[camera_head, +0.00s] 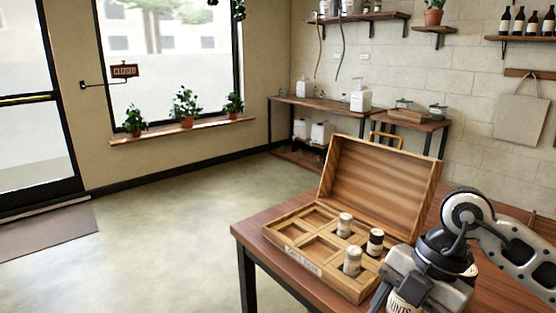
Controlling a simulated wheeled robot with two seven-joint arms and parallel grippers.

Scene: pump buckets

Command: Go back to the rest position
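My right gripper (396,291) comes in from the right at the bottom edge, over the wooden table, pointing down. A jar with a pale label (400,304) shows right at its fingers and is cut off by the frame. My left gripper is not in view. An open wooden box (318,290) with compartments lies left of the gripper. It holds two pale jars (345,224), (352,261) and a dark jar with a pale label (375,242).
The wooden table (257,229) has its left edge just beside the box. The box's raised lid (378,180) stands behind the compartments. Shelves with pump bottles (361,95) line the back wall. The floor (180,210) on the left is clear.

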